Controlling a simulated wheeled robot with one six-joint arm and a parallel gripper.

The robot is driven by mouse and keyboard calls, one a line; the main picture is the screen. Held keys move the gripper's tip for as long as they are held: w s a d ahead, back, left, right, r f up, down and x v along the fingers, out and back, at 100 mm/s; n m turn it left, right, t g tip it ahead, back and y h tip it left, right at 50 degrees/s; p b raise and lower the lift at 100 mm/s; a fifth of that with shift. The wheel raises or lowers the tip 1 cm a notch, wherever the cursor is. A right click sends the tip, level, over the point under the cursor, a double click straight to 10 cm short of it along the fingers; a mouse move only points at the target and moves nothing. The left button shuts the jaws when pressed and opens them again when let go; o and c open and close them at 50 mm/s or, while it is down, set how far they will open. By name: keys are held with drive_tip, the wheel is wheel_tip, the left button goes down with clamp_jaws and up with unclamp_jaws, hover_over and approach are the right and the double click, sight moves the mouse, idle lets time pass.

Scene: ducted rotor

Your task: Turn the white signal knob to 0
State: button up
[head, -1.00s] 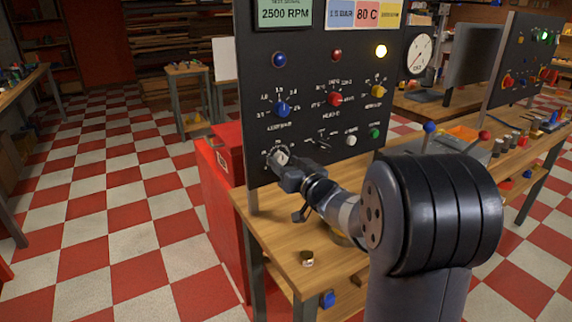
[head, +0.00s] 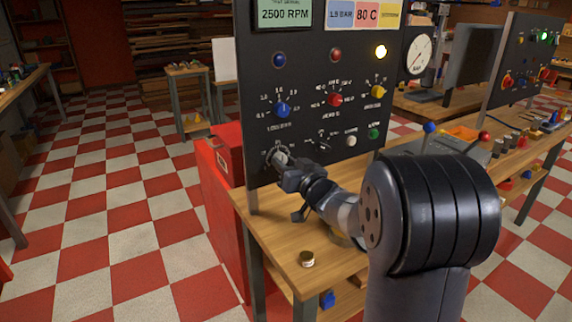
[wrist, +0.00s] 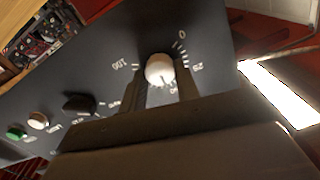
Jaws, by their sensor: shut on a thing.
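The white signal knob (wrist: 159,69) sits low on the dark control panel. In the wrist view its dial shows a 0 at the upper right, a 25 to the right and a 100 to the left. The knob's pointer cannot be made out clearly. My gripper (wrist: 164,88) is shut on the knob, with one finger on each side of it. In the head view my gripper (head: 284,166) reaches the panel's lower left corner and covers much of the knob.
The panel (head: 310,115) also carries a blue knob (head: 282,109), a red knob (head: 334,99), a yellow knob (head: 378,91), a white button (head: 351,140) and a green button (head: 374,133). A small round part (head: 307,258) lies on the wooden bench (head: 275,235) below my arm.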

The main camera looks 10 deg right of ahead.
drive_tip(key=shift+n, duration=0.3)
drive_tip(key=n+b, duration=1.3)
drive_tip(key=n, duration=1)
drive_tip(key=shift+n, duration=0.3)
drive_tip(key=o, duration=1)
drive_tip(key=shift+c, duration=0.2)
drive_tip(key=p+v, duration=0.1)
drive_tip(key=v, duration=0.9)
drive_tip(key=shift+s, duration=0.4)
drive_tip(key=shift+w+d, duration=0.1)
